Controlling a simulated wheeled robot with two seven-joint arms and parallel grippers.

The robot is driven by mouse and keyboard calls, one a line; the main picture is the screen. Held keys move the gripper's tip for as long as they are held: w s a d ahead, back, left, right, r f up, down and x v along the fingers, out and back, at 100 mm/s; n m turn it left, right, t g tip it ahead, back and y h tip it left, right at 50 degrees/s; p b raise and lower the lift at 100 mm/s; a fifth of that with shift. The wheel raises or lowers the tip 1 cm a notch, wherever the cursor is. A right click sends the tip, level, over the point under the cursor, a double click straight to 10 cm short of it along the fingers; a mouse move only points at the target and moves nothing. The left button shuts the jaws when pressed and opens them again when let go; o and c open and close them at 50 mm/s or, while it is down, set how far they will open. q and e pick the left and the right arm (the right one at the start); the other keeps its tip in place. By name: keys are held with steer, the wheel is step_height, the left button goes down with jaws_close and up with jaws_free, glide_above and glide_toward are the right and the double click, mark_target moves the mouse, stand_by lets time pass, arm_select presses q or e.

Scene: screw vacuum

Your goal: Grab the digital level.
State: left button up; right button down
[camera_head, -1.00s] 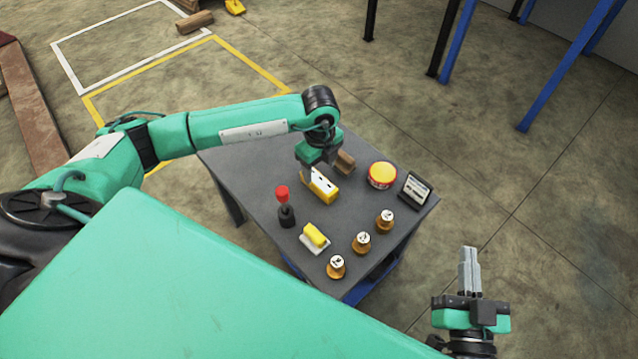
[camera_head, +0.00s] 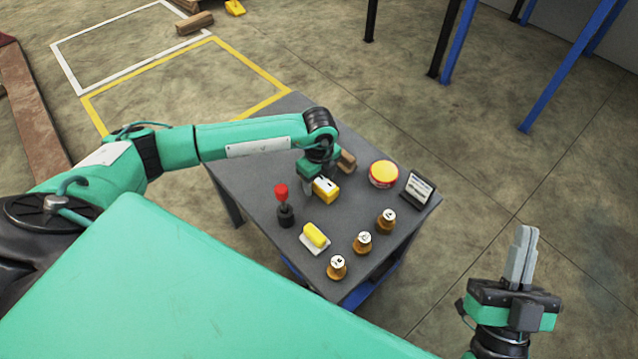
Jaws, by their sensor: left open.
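The yellow box with a white-and-black face, which looks like the digital level (camera_head: 326,191), stands on the grey table (camera_head: 262,122). My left gripper (camera_head: 321,183) is open and low over it, with one grey finger showing at its left side. The other finger is mostly hidden, and I cannot tell whether either touches the level. The gripper hides the level's far upper part. My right gripper (camera_head: 522,258) is off the table's right side, fingers together and empty, pointing up in the picture.
A red-topped black tool (camera_head: 284,207), a yellow item on a white base (camera_head: 316,237), several brass weights (camera_head: 363,243), a round yellow-and-red container (camera_head: 383,174) and a dark-framed display (camera_head: 418,189) surround the level.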

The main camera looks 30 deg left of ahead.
arm_select(q)
steer(key=c, duration=1.2)
steer(key=shift+r, duration=0.1)
